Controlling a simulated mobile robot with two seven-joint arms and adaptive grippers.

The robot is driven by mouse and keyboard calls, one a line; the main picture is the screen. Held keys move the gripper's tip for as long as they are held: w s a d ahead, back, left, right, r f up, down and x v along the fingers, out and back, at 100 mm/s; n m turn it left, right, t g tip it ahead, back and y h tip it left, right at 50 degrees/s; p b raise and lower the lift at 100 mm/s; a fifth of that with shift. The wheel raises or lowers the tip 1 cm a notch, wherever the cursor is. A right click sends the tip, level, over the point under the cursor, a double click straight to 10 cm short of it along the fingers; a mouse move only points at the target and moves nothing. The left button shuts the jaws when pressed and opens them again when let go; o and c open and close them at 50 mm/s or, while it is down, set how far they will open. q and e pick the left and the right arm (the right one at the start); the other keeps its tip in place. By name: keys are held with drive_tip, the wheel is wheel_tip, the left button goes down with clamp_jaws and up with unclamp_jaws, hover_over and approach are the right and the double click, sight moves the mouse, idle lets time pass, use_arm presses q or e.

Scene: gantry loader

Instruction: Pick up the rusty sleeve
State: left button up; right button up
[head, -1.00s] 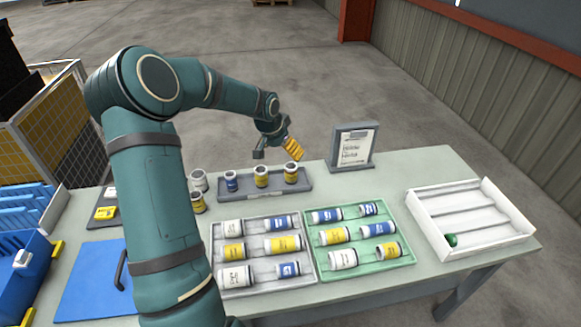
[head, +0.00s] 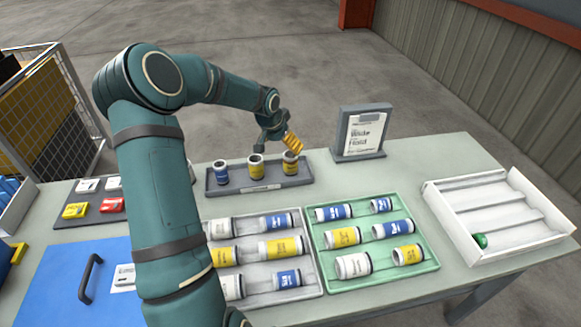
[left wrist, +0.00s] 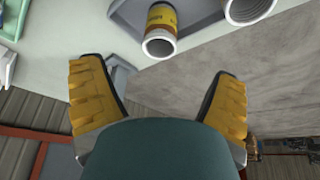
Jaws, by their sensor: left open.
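A dark grey rack (head: 225,187) holds three upright sleeves: a blue-banded one (head: 221,171), a yellow-banded one (head: 256,168) and, at the right end, a yellow-banded one with a brownish rim (head: 290,163). In the left wrist view a sleeve with a rust-brown body and yellow label (left wrist: 162,22) stands near the rack's edge, beyond the fingertips; I cannot tell for sure which rack sleeve it is. My left gripper (head: 277,146) is open and empty, above and just behind the rack's right part. It also shows in the left wrist view (left wrist: 160,85). My right gripper is not in view.
A sign stand (head: 362,133) stands right of the rack. A white tray (head: 315,283) and a green tray (head: 325,268) hold several lying sleeves in front. A white sloped tray (head: 500,215) with a green ball is at right. My left arm hides part of the table.

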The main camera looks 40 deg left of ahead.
sight(289, 155)
use_arm(q)
drive_tip(key=b+x, duration=0.1)
drive_tip(key=x, duration=0.5)
drive_tip(key=shift+w+f, duration=0.1)
drive_tip(key=shift+f, duration=0.1)
drive_tip(key=b+x, duration=0.1)
drive_tip(key=x, duration=0.3)
drive_tip(key=shift+w+a+f, duration=0.1)
drive_tip(key=shift+w+f, duration=0.1)
drive_tip(key=c, duration=1.4)
